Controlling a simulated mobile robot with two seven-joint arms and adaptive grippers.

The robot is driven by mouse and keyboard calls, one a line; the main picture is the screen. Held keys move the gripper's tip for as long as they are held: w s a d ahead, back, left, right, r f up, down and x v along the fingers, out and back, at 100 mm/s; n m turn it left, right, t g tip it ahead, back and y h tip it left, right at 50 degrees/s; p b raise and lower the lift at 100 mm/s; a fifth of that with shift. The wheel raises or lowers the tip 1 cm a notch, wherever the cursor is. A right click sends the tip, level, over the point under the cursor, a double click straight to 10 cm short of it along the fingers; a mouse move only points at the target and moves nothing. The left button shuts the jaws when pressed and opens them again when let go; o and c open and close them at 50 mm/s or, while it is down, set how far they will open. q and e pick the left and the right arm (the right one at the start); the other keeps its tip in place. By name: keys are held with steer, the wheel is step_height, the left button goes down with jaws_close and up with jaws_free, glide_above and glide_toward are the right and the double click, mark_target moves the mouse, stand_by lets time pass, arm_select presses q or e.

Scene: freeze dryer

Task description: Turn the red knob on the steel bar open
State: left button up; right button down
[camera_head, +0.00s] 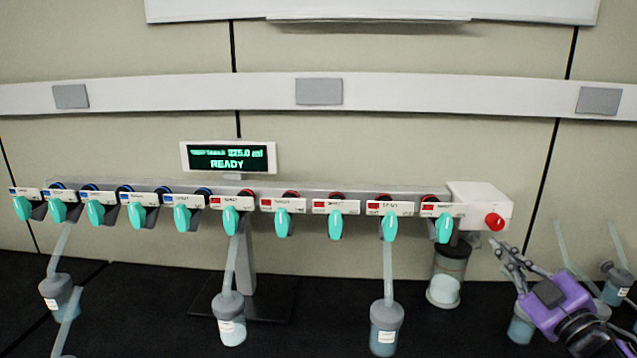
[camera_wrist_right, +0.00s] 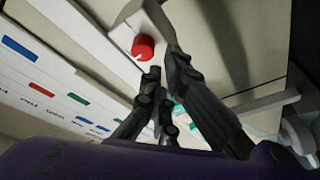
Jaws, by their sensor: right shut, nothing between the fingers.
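The red knob (camera_head: 495,222) sits on the end of a white box (camera_head: 470,200) at the right end of the steel bar (camera_head: 330,189). In the right wrist view the round red knob (camera_wrist_right: 143,47) is just beyond the fingertips and shows a small light mark. My purple right gripper (camera_head: 502,254) is below and right of the knob in the head view, its fingers pointing up toward it. Its fingers (camera_wrist_right: 161,72) are shut with nothing between them. I cannot tell whether a fingertip touches the knob. My left gripper is not in view.
A row of teal valve handles (camera_head: 337,228) hangs along the bar. Flasks (camera_head: 386,330) hang below some of them, and a clear jar (camera_head: 447,275) stands below the box. More flasks (camera_head: 618,284) stand by my right arm. A display (camera_head: 228,158) reads READY.

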steer(key=a+n+g, duration=0.1)
steer(key=a+n, duration=0.1)
steer(key=n, duration=0.2)
steer(key=n+h+b, duration=0.3)
steer(key=n+h, duration=0.2)
steer(key=n, duration=1.5)
glide_toward(500, 222)
step_height(500, 222, up, 2)
steer(key=w+a, duration=0.1)
steer(key=a, duration=0.1)
steer(key=w+b, duration=0.1)
steer(key=w, duration=0.1)
steer(key=w+b, duration=0.1)
steer(key=w, duration=0.1)
steer(key=w+d+b, duration=0.1)
steer(key=w, duration=0.1)
steer(key=shift+w+b, duration=0.3)
steer(key=shift+b, duration=0.15)
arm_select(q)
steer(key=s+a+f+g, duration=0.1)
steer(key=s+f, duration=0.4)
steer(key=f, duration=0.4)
arm_select(e)
steer(key=shift+d+r, duration=0.15)
steer(key=shift+r, duration=0.25)
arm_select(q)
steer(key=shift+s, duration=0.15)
arm_select(e)
steer(key=shift+r, duration=0.1)
